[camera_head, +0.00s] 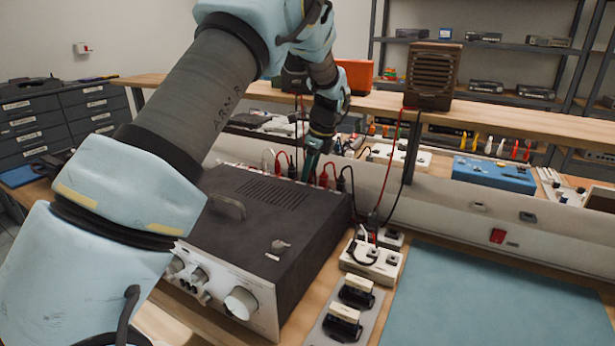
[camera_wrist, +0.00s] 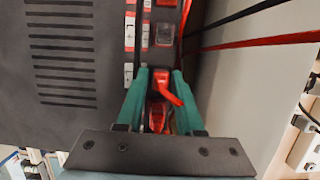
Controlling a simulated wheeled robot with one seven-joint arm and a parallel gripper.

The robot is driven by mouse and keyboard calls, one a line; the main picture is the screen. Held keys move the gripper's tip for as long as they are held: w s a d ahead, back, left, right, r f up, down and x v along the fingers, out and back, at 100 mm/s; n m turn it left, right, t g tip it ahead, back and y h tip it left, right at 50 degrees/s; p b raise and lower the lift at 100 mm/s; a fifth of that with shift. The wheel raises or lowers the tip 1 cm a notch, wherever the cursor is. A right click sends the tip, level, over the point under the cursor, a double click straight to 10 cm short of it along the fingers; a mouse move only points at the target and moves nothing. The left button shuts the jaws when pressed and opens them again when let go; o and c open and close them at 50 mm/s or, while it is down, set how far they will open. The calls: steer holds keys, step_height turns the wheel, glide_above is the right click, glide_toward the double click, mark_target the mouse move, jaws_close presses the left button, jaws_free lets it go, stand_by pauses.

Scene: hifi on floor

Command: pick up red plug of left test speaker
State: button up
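The amplifier (camera_head: 275,220) is a black box with a silver knobbed front. Red and black plugs stand along its back edge; a red plug (camera_head: 324,178) shows just right of my gripper (camera_head: 312,160), which points down at that edge. In the wrist view my gripper (camera_wrist: 160,85) has its green fingers apart. A red plug (camera_wrist: 157,116) lies between them, with a gap on its left side. A slanted red piece (camera_wrist: 169,90) lies near the right fingertip. A brown speaker (camera_head: 432,75) stands on the shelf at right. The left speaker (camera_head: 293,78) is mostly hidden behind my arm.
Red and black cables (camera_head: 393,165) hang from the right speaker. A blue-green mat (camera_head: 490,300) is clear. The raised wooden shelf (camera_head: 490,117) runs behind.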

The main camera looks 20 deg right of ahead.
jaws_close()
stand_by(0.3)
